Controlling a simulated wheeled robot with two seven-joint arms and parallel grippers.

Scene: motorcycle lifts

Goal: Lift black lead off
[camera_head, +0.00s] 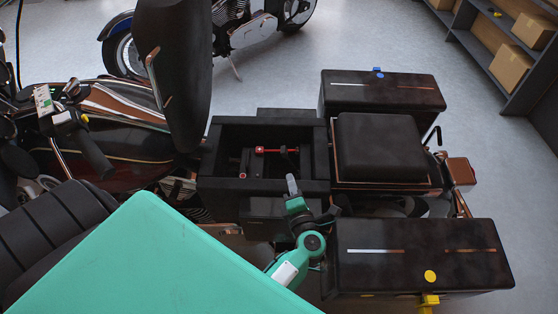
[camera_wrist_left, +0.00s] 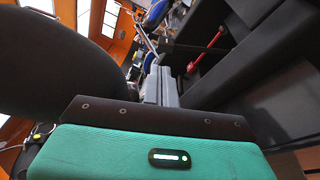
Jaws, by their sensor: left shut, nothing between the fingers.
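The battery bay (camera_head: 205,160) of the motorcycle is an open black box under a raised seat. Inside it, a red lead (camera_head: 261,150) runs across, and it also shows in the left wrist view (camera_wrist_left: 206,51). A dark piece (camera_head: 284,156) at its right end looks like the black lead, but it blends into the dark bay. My left gripper (camera_head: 291,180) is shut and empty, its grey fingers over the bay's near edge, apart from the leads. The fingers also show in the left wrist view (camera_wrist_left: 158,82). My right gripper is not in view.
The raised seat (camera_head: 180,65) stands upright left of the bay. Two black side cases, one far (camera_head: 385,98) and one near (camera_head: 420,265), and a padded top case (camera_head: 380,147) stand to the right. Shelves with cardboard boxes (camera_head: 508,68) are at the back right. Open floor lies behind.

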